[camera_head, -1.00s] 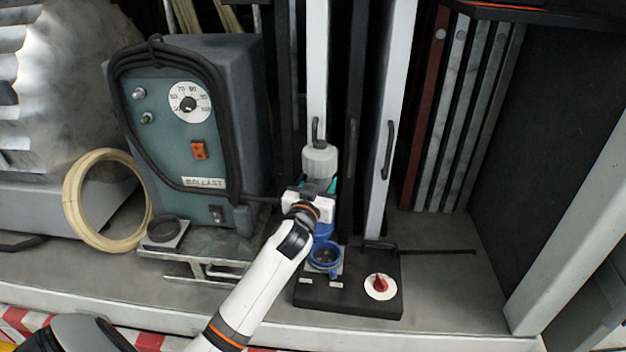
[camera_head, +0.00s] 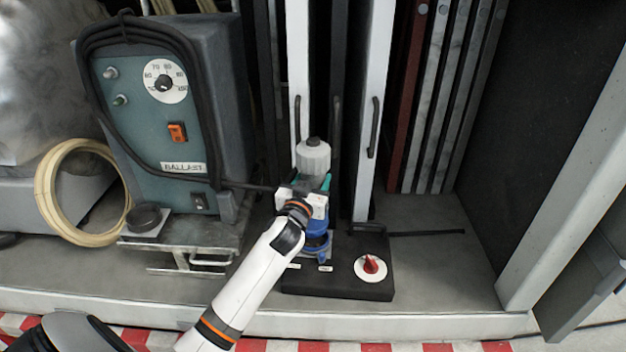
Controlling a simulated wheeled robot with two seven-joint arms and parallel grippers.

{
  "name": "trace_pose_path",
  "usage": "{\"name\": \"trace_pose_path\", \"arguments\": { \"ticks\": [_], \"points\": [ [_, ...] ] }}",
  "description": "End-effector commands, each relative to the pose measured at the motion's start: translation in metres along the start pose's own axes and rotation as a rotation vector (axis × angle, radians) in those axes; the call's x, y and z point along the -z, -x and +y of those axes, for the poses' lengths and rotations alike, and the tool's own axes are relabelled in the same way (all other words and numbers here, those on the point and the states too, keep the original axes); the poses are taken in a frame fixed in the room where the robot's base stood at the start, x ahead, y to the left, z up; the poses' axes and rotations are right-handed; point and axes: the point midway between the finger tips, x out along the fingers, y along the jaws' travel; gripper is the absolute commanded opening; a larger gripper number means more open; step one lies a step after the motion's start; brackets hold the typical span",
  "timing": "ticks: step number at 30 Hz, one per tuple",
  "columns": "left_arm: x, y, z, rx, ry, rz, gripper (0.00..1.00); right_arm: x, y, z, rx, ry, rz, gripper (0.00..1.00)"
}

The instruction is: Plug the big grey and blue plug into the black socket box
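The big plug has a grey ribbed top (camera_head: 313,156) and a blue lower part (camera_head: 317,229). It stands roughly upright in my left gripper (camera_head: 316,188), which is shut around its middle with green-tipped fingers. The black socket box (camera_head: 337,277) lies on the shelf below, with a blue socket (camera_head: 320,252) at its back left and a red knob (camera_head: 370,265) on a white disc at right. The plug's blue end is right over the socket and covers its opening. I cannot tell how deep it sits. My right gripper is out of view.
A teal ballast unit (camera_head: 150,110) with a black cable stands at left, with a cream hose coil (camera_head: 85,192) beside it. White upright panels (camera_head: 363,190) stand close behind the plug. The grey shelf (camera_head: 450,270) is mostly clear at right.

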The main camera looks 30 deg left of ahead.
Motion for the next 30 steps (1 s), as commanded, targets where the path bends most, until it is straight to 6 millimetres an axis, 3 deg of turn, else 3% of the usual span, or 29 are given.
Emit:
{"name": "trace_pose_path", "arguments": {
  "ticks": [30],
  "points": [
    [0.0088, 0.0006, 0.0003, 0.0, 0.001, -0.005, 0.0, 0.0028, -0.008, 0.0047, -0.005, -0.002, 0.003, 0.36]
  ]
}}
